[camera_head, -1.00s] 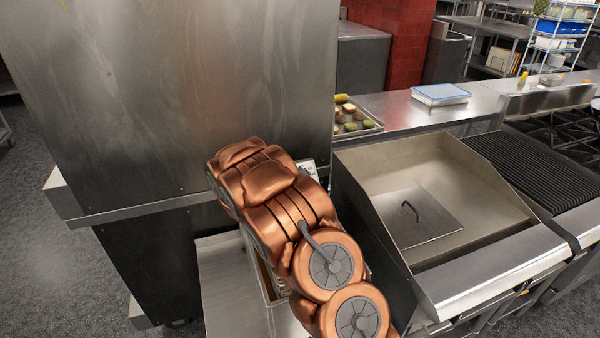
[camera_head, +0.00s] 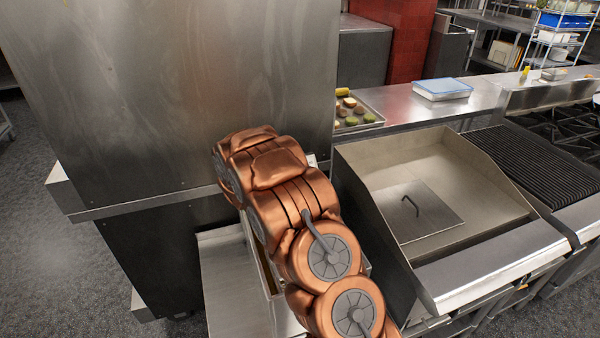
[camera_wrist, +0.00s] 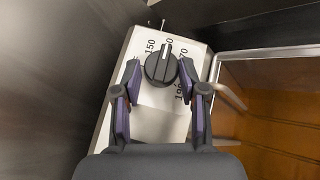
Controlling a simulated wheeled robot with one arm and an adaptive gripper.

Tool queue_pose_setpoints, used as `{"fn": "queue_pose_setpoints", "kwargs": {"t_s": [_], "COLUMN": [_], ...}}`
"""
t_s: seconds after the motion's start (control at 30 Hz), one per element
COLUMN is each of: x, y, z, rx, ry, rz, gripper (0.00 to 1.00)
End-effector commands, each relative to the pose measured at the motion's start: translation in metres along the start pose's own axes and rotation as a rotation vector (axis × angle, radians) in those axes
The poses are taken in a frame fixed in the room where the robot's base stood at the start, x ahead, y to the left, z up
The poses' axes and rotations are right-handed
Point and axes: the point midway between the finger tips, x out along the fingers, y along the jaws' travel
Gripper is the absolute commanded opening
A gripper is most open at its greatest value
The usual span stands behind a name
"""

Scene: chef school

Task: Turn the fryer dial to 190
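The fryer dial (camera_wrist: 161,66) is a round black knob with a white pointer line, on a white panel (camera_wrist: 126,86) in the wrist view. Printed numbers 150, 170 and 190 show around it; another between 150 and 170 is partly covered. The pointer aims up the picture, between 150 and 170. My gripper (camera_wrist: 161,68) is open, one finger on each side of the dial, with small gaps seeming to show. In the head view my copper arm hides the dial and gripper. The fryer (camera_head: 272,282) shows only partly behind the arm.
Amber oil (camera_wrist: 270,105) fills the fryer vat right of the panel. A tall steel cabinet (camera_head: 170,90) stands at left. A steel pan unit (camera_head: 440,200) stands right of the arm, with a tray of food (camera_head: 376,122) behind.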

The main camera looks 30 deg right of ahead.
Motion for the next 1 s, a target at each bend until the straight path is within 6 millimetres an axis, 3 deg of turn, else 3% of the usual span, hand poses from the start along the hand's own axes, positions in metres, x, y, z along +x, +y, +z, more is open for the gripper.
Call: {"fn": "queue_pose_setpoints", "kwargs": {"t_s": [0.2, 0.57, 0.73, 1.0], "x": [0.000, -0.004, -0.021, -0.067], "y": [0.000, -0.001, 0.000, 0.001], "z": [0.000, -0.001, -0.001, -0.002], "rx": [0.000, 0.000, -0.002, -0.001], "ry": [0.001, 0.002, 0.002, 0.006], "rz": [0.000, -0.001, 0.000, 0.001], "gripper": [0.64, 0.64, 0.64, 0.64]}}
